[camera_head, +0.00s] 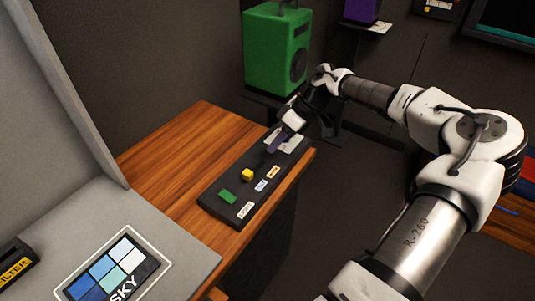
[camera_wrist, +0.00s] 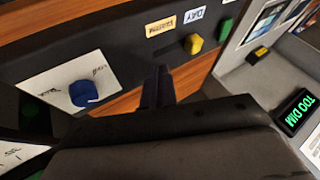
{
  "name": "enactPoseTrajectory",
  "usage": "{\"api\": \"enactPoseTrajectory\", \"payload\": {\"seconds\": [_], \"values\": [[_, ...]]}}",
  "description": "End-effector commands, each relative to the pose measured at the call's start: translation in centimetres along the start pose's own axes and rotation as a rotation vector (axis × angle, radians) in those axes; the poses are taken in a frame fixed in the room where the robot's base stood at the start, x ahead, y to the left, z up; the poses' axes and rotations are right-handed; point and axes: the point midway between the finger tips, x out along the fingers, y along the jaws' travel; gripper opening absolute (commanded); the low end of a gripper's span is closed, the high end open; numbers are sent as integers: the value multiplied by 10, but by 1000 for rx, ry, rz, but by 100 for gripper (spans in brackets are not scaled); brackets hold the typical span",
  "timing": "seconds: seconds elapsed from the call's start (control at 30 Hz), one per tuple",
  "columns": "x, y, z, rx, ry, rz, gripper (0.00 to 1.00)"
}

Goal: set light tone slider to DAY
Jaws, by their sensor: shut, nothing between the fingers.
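The dark control panel (camera_head: 222,180) lies on the wooden desk. The yellow slider knob (camera_head: 247,174) is on it and also shows in the wrist view (camera_wrist: 193,44). It lines up with the white DAY label (camera_wrist: 195,16), rather than the yellowish label (camera_wrist: 160,27) beside it. My gripper (camera_head: 276,143) is shut and empty, above the panel's far part, apart from the knob. Its fingers (camera_wrist: 158,84) show in the wrist view with the knob to their right.
A green button (camera_head: 228,196) is at the panel's near end. A blue dial (camera_wrist: 84,93) on a white plate is at the other end. A small display (camera_wrist: 298,112) reads TOO DIM. A green speaker (camera_head: 274,50) stands behind the desk. The bare desk (camera_head: 180,155) left of the panel is clear.

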Motion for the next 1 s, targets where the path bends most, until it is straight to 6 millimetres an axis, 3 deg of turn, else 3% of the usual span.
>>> {"api": "enactPoseTrajectory", "payload": {"seconds": [0.2, 0.4, 1.0], "values": [[-42, 1, 0, -2, 1, 4, 0], [-61, 0, -1, -2, 1, 2, 0], [-63, 0, -1, -2, 1, 1, 0]]}}
